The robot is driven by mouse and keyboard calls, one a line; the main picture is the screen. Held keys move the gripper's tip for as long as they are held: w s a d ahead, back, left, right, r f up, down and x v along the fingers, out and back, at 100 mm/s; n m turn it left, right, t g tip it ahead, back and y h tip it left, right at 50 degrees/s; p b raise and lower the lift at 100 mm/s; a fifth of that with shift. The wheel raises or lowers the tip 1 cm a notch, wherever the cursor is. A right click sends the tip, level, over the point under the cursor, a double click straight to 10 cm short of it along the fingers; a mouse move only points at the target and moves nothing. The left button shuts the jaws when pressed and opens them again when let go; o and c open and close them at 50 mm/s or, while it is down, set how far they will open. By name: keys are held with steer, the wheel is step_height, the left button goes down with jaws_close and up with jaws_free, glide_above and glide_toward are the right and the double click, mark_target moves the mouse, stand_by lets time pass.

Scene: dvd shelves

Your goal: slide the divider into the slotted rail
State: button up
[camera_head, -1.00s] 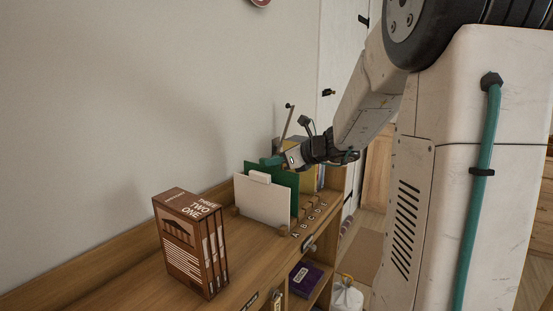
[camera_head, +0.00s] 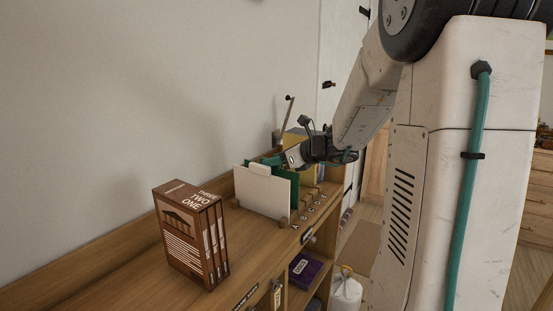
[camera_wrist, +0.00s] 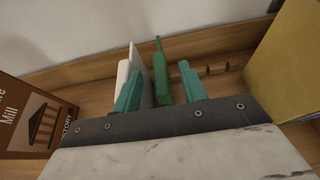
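The green divider (camera_head: 292,181) stands on the shelf top just behind the white divider (camera_head: 262,193), near the wooden slotted rail (camera_head: 304,202) lettered A to E. My gripper (camera_head: 276,161) is over the dividers' upper edges. In the wrist view, its two teal fingers (camera_wrist: 161,90) are spread apart, with the green divider (camera_wrist: 160,72) between them and a gap visible on each side. The white divider (camera_wrist: 124,72) stands left of the green one, close to the left finger. The dividers' lower edges are hidden, so I cannot tell how deep the green one sits.
A brown boxed set of volumes (camera_head: 190,235) stands at the front left of the shelf. A yellow item (camera_wrist: 287,65) stands beyond the rail, right of my gripper. The wall runs close behind. A purple box (camera_head: 305,269) lies in a compartment below.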

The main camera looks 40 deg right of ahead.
steer(key=v, duration=0.7)
steer(key=shift+s+d+r, duration=0.15)
steer(key=shift+s, duration=0.2)
